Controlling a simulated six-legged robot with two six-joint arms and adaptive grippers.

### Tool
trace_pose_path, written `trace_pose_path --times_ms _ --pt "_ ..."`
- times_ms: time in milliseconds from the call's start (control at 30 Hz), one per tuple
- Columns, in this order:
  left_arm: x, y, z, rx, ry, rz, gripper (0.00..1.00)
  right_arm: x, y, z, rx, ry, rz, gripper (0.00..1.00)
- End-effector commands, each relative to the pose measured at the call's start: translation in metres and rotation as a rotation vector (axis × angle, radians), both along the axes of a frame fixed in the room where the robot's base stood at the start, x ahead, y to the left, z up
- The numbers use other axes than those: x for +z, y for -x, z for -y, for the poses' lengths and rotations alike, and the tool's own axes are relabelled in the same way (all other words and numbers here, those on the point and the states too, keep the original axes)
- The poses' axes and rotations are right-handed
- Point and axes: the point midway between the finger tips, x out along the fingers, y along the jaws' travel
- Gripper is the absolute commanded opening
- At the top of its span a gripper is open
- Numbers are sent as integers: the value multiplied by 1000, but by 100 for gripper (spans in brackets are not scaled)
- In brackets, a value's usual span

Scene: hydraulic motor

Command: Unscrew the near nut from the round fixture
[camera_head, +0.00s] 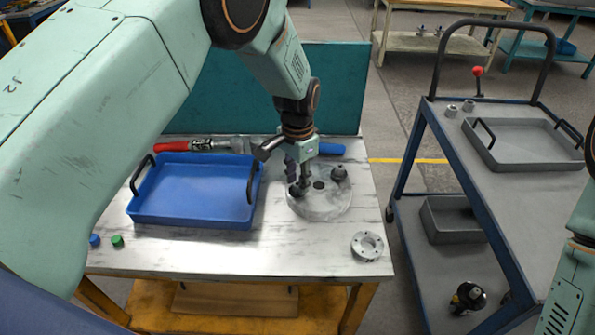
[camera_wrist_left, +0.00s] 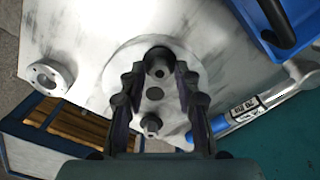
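The round fixture (camera_head: 325,209) is a grey disc on the table, with a dark centre hole and two dark nuts on it. The near nut (camera_head: 295,191) is on its left front side, partly hidden by my left gripper (camera_head: 300,178). The far nut (camera_head: 339,173) is at the right back. In the left wrist view, my left gripper (camera_wrist_left: 160,77) is open. Its fingertips lie on either side of the near nut (camera_wrist_left: 158,63), with visible gaps. The far nut (camera_wrist_left: 151,125) shows lower, between the finger bases. My right gripper is out of view.
A blue tray (camera_head: 198,221) stands left of the fixture. A torque wrench (camera_head: 190,145) lies behind it. A flanged ring (camera_head: 367,246) is at the table's front right. Blue (camera_head: 94,240) and green (camera_head: 117,241) caps lie front left. A cart (camera_head: 520,205) stands right.

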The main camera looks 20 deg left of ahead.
Motion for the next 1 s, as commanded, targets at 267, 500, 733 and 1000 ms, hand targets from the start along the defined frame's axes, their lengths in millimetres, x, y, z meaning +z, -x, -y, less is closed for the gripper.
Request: trace_pose_path --times_ms 267,500,733,1000 --pt "3 0 0 -322 1 -1 32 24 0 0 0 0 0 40" --pt "1 0 0 -516 2 -1 32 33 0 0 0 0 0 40" --pt "-1 0 0 -526 2 -1 32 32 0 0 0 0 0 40" --pt "0 0 0 -600 2 -1 32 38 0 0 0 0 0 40"
